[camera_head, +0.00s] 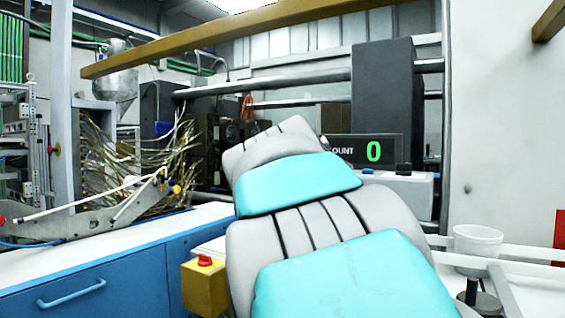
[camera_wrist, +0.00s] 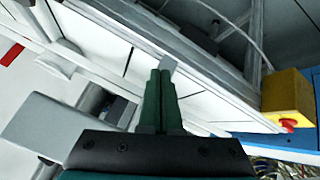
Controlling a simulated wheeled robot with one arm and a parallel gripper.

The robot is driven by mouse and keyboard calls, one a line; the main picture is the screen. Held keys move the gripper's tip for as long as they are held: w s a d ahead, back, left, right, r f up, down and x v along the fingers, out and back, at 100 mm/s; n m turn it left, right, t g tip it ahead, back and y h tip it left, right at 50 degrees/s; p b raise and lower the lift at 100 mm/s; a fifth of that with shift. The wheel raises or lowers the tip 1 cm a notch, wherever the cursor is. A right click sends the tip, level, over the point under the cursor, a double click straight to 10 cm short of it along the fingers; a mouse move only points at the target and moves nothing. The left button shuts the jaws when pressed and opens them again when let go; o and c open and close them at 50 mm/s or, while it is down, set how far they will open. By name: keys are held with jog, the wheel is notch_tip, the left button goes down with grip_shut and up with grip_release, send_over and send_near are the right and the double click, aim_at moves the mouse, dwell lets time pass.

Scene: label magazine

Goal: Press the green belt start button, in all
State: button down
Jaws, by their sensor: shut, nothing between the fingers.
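I cannot make out the green belt start button in either view. The counter display (camera_head: 373,151) reads a green 0. My gripper (camera_wrist: 161,75) shows in the wrist view with its two dark green fingers together, empty, over a pale surface. A small grey block (camera_wrist: 168,65) appears by the fingertips; I cannot tell whether they touch. The head view does not show the fingers.
A yellow box (camera_head: 205,290) with a red button (camera_head: 205,260) stands at the blue cabinet (camera_head: 120,285); the box also shows in the wrist view (camera_wrist: 288,88). A white cup (camera_head: 478,243) stands by white rails at right. Tangled gold strips (camera_head: 130,155) lie at left.

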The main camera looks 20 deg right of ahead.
jog(key=w+r+m+t+h, duration=0.1)
jog(key=w+r, duration=0.4)
jog(key=r, duration=0.7)
jog(key=w+r+m+t+h, duration=0.2)
jog(key=w+r, duration=0.4)
jog(key=r, duration=0.6)
jog(key=t+h, duration=0.1)
jog(key=h, duration=0.1)
jog(key=shift+a+r+m+t+h+b, duration=0.3)
jog(key=shift+a+b, duration=0.1)
jog(key=shift+w, duration=0.1)
